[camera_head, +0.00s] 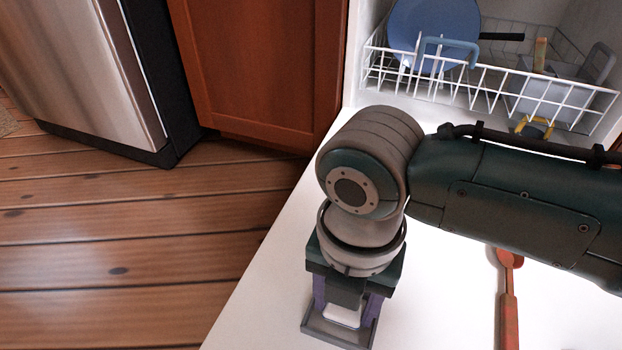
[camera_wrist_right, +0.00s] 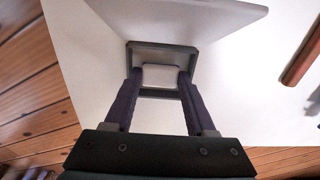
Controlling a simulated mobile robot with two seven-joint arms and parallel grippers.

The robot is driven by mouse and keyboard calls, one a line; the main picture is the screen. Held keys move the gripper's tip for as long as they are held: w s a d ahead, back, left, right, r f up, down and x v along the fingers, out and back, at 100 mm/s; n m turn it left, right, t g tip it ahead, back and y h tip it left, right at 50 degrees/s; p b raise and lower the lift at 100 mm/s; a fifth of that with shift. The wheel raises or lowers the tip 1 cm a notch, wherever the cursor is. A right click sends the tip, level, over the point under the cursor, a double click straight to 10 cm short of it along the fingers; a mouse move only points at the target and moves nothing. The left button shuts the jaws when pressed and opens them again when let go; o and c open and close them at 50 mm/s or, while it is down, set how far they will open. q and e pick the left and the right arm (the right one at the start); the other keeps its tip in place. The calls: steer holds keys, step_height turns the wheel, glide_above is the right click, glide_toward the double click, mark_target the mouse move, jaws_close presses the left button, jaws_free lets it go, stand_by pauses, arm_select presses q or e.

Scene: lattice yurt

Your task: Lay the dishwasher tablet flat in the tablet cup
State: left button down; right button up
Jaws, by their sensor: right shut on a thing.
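The dishwasher tablet (camera_head: 342,316) is a small white block, held between the purple fingers of my right gripper (camera_head: 345,308). The tablet cup (camera_head: 311,327) is a dark grey square frame on the white surface, directly below the gripper. In the right wrist view the tablet (camera_wrist_right: 160,76) lies inside the outline of the cup (camera_wrist_right: 160,48), with the gripper's fingertips (camera_wrist_right: 160,80) at its left and right sides. The tablet looks about level. I cannot tell whether it touches the cup floor. My left gripper is not in view.
A red utensil (camera_head: 508,310) lies right of the cup. A pale flat panel (camera_wrist_right: 195,12) shows beyond the cup in the wrist view. The white surface's left edge is near the cup.

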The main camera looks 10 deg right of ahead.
steer(key=o, duration=1.4)
steer(key=shift+r, duration=0.1)
step_height(320, 180, up, 10)
steer(key=p, duration=0.8)
steer(key=shift+w, duration=0.25)
